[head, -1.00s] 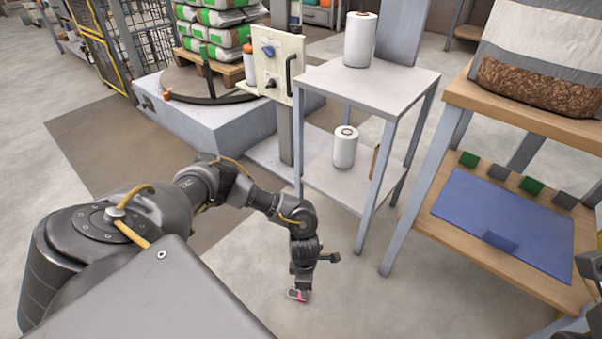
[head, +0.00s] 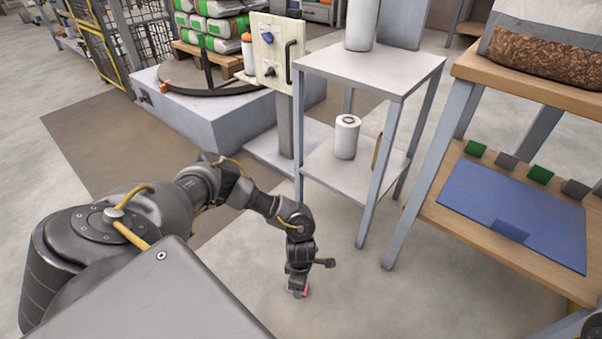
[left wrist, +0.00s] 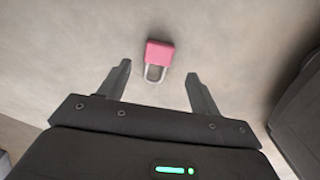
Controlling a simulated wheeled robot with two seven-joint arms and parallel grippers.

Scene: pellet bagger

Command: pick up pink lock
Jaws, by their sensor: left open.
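The pink lock (left wrist: 160,53) has a pink body and a silver shackle and lies on the grey floor. In the left wrist view its shackle points toward my left gripper (left wrist: 158,70), which is open and empty. The lock sits ahead of the gap between the fingertips, its shackle end near the line between them. In the head view only a bit of the pink lock (head: 305,293) shows beside my left gripper (head: 298,292), which points down at the floor and hides the rest. My right gripper is not in view.
A grey shelf stand (head: 375,66) with white rolls (head: 347,136) stands just behind my left gripper. A wooden bench (head: 455,222) with a blue mat (head: 515,212) is to the right. The floor (head: 345,270) around the gripper is clear.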

